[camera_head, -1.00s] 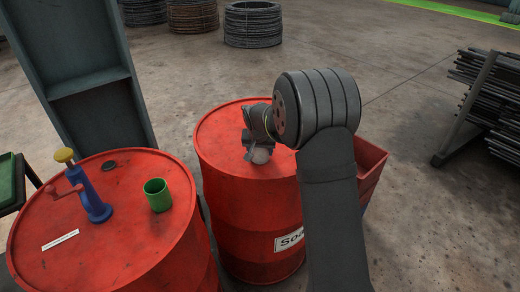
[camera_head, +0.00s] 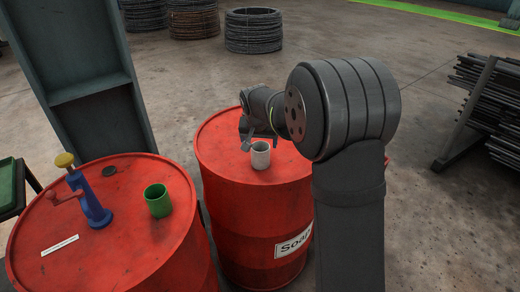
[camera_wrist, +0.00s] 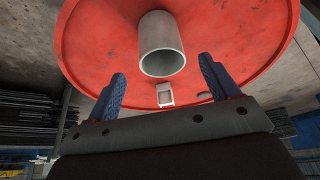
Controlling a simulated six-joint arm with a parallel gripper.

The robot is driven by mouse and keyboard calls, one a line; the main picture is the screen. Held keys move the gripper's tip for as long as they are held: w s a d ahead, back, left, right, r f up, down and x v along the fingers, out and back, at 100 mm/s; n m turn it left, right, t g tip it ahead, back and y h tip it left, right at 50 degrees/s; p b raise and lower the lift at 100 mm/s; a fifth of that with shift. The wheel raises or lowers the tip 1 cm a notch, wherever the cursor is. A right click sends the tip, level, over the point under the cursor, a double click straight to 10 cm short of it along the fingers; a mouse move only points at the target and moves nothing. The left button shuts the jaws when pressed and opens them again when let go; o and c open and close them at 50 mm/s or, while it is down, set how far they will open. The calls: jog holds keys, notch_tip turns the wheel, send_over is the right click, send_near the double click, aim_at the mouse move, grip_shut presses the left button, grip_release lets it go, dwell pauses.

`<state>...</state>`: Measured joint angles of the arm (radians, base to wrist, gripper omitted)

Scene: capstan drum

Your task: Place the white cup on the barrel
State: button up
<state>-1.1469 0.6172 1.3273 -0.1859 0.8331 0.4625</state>
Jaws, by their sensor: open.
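The white cup (camera_head: 260,156) stands upright on top of the red barrel (camera_head: 222,165) labelled "Soap". In the wrist view the cup (camera_wrist: 161,45) shows its round open rim, with the red barrel top (camera_wrist: 95,45) behind it. My gripper (camera_head: 248,142) is beside the cup in the head view, partly hidden by my own wrist. In the wrist view my gripper (camera_wrist: 163,80) is open, its two blue fingers apart with nothing between their tips. The cup lies beyond the fingertips, clear of both fingers.
A second red barrel (camera_head: 110,245) at left carries a green cup (camera_head: 158,200) and a blue hand pump (camera_head: 90,200) with a yellow knob. A grey steel column (camera_head: 88,75) rises behind it. A rack of dark rods (camera_head: 490,105) stands at right. Open floor lies behind the barrels.

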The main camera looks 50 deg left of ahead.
aim_at(260, 147)
jog(key=v, duration=0.2)
jog(key=shift+s+d+r, duration=0.1)
jog(key=shift+s+r, duration=0.05)
jog(key=shift+r, duration=0.15)
jog(key=shift+f, duration=0.1)
jog(key=x, duration=1.2)
jog(key=shift+r, duration=2)
jog(key=shift+f, duration=0.1)
